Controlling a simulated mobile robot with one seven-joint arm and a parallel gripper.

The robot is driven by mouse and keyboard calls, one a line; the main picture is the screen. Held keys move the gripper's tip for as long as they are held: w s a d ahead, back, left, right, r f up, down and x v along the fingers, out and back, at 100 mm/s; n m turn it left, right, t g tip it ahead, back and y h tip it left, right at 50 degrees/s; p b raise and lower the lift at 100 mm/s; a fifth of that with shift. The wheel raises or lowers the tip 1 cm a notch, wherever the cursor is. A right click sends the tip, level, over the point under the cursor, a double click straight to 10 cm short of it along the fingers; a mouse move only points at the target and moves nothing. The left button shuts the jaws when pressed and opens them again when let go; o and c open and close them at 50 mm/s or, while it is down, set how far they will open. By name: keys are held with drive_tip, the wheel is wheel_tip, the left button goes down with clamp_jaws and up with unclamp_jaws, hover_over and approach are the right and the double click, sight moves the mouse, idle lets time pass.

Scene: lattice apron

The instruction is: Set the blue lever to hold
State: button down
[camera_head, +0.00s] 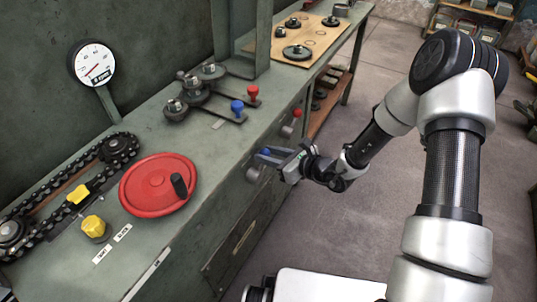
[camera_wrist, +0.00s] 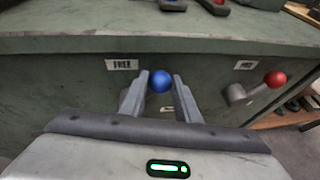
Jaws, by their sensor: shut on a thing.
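The blue lever's round knob (camera_wrist: 160,80) is on the front face of the green bench. My gripper (camera_wrist: 159,92) is shut on it, with one finger on each side. The knob and my gripper (camera_head: 272,157) also show at the bench front in the head view. A white "FREE" label (camera_wrist: 122,64) is above and left of the knob. A second small label (camera_wrist: 167,108) is below the knob, partly hidden by a finger, and I cannot read it. The lever's arm is mostly hidden behind my gripper.
A red-knobbed lever (camera_wrist: 277,79) is to the right on the same front face. On the bench top are another blue knob (camera_head: 237,106) and red knob (camera_head: 253,90), a red handwheel (camera_head: 157,186), a chain drive (camera_head: 75,181) and a gauge (camera_head: 93,64). Floor beside the bench is clear.

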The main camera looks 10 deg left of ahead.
drive_tip(key=shift+w+d+f+m+g+p, duration=0.2)
drive_tip(key=shift+w+m+g+p, duration=0.25)
drive_tip(key=shift+p, duration=0.15)
wheel_tip(320, 180, down, 9)
drive_tip(key=w+d+m+g+y+b, duration=0.1)
drive_tip(key=w+m+g+y+b, duration=0.1)
drive_tip(key=m+g, duration=0.4)
drive_tip(key=m+y+b, duration=0.1)
drive_tip(key=m+b, duration=0.1)
drive_tip(key=shift+w+m+b, duration=0.35)
drive_tip(key=shift+b, duration=0.05)
drive_tip(key=shift+f, duration=0.15)
drive_tip(key=c, duration=1.4)
unclamp_jaws()
drive_tip(key=shift+o, duration=0.2)
